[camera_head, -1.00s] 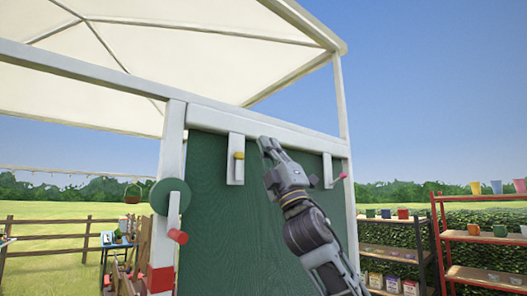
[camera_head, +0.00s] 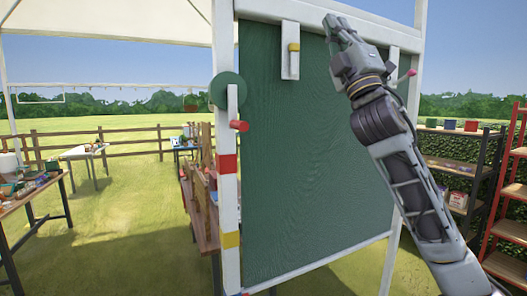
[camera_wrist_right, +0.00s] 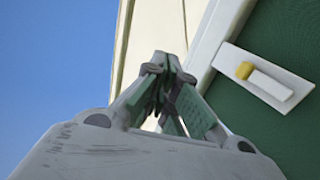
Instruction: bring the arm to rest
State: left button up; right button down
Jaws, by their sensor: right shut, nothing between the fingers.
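My right arm rises from the lower right in the head view. Its gripper (camera_head: 338,27) is raised near the top of the green board (camera_head: 300,150), in front of the white frame's top bar. The gripper also shows in the right wrist view (camera_wrist_right: 168,62), with its fingers together and nothing between them. A white plate with a yellow knob (camera_head: 293,47) is on the board to the left of the gripper; it also shows in the wrist view (camera_wrist_right: 245,70). I cannot see my left gripper.
A red peg (camera_head: 239,126) and a green disc (camera_head: 227,91) are on the left post. A pink-tipped peg (camera_head: 411,73) is right of my arm. Shelves (camera_head: 455,170) stand at the right. Tables (camera_head: 85,152) stand on open grass at the left.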

jog(key=w+d+f+m+g+h, duration=0.15)
jog(key=w+f+m+h, duration=0.25)
jog(key=f, duration=0.8)
jog(key=w+f+m+g+h, duration=0.3)
jog(key=f+m, duration=0.2)
jog(key=f, duration=0.8)
jog(key=w+d+f+m+g+h, duration=0.1)
jog(key=w+f+m+g+h, duration=0.25)
jog(key=f, duration=0.85)
jog(key=s+f+m+g, duration=0.2)
jog(key=s+f+g, duration=0.1)
jog(key=f, duration=0.9)
jog(key=s+f+m+g, duration=0.2)
jog(key=f+g, duration=0.1)
jog(key=f, duration=0.8)
jog(key=s+f+m+g, duration=0.4)
jog(key=s+f+g, duration=0.7)
jog(key=s+f, duration=1.65)
jog(key=s+f+g, duration=0.1)
jog(key=s+f, duration=0.1)
jog(key=f, duration=1.4)
jog(key=s+f, duration=0.2)
jog(key=f, duration=1.3)
jog(key=s+d+f+g, duration=0.1)
jog(key=s+d+f, duration=0.2)
jog(key=s+f, duration=1.7)
jog(key=shift+s+f+n, duration=0.3)
jog(key=shift+s+n, duration=0.15)
jog(key=shift+s, duration=0.8)
